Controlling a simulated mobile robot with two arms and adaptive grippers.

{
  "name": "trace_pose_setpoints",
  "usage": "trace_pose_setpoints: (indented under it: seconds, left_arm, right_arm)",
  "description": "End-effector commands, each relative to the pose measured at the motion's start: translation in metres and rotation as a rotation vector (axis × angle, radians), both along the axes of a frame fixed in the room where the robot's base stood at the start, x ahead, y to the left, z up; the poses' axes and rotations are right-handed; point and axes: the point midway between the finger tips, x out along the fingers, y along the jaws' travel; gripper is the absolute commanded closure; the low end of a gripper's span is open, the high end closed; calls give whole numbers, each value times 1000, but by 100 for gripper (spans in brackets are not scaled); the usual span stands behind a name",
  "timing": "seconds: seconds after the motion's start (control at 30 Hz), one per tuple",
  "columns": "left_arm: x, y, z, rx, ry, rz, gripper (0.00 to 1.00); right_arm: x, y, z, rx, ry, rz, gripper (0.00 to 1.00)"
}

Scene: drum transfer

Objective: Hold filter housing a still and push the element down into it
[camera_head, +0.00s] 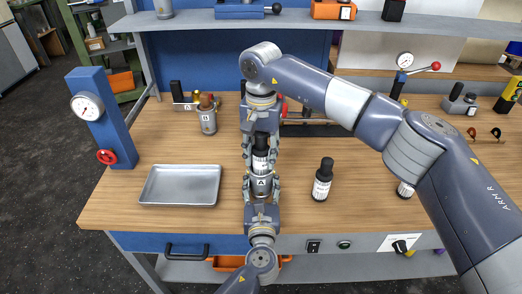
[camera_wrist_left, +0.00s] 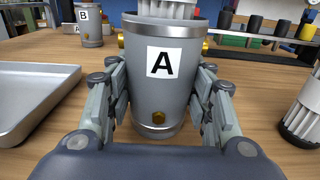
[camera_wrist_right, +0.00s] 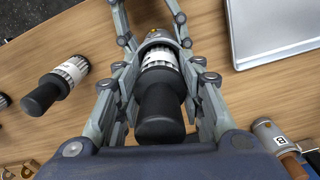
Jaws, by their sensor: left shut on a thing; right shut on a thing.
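Filter housing A (camera_head: 261,185), a grey cylinder with an "A" label, stands upright on the bench; it fills the middle of the left wrist view (camera_wrist_left: 162,95). My left gripper (camera_head: 262,191) is shut around it from the front, a finger on each side. The element (camera_head: 261,153), with a black top and white pleated body, is held upright above the housing by my right gripper (camera_head: 261,160). Its pleated lower end (camera_wrist_left: 168,9) is at the housing's mouth; how deep it sits is hidden. The right wrist view shows its black top (camera_wrist_right: 160,112) between the fingers.
A metal tray (camera_head: 180,184) lies left of the housing. A second element (camera_head: 321,180) stands to the right, another partly behind my right arm. Housing B (camera_head: 208,118) stands back left. A blue gauge post (camera_head: 102,120) stands at the left edge.

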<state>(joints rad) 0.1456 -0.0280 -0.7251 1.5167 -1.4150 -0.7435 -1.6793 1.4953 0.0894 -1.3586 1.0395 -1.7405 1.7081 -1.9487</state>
Motion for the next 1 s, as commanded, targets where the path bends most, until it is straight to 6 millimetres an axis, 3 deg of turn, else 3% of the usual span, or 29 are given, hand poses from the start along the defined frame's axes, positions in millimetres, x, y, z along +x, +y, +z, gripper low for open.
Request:
trace_pose_setpoints:
  seconds: [0.7,0.73,0.8,1.0]
  left_arm:
    - [0,0,0,0,0,-1,80]
    - [0,0,0,0,0,-1,80]
    - [0,0,0,0,0,-1,80]
    - [0,0,0,0,0,0,80]
  right_arm:
    - [0,0,-18,0,0,0,90]
    - [0,0,-18,0,-1,0,57]
    - [0,0,-18,-1,-1,0,42]
    - [0,0,-18,0,0,0,41]
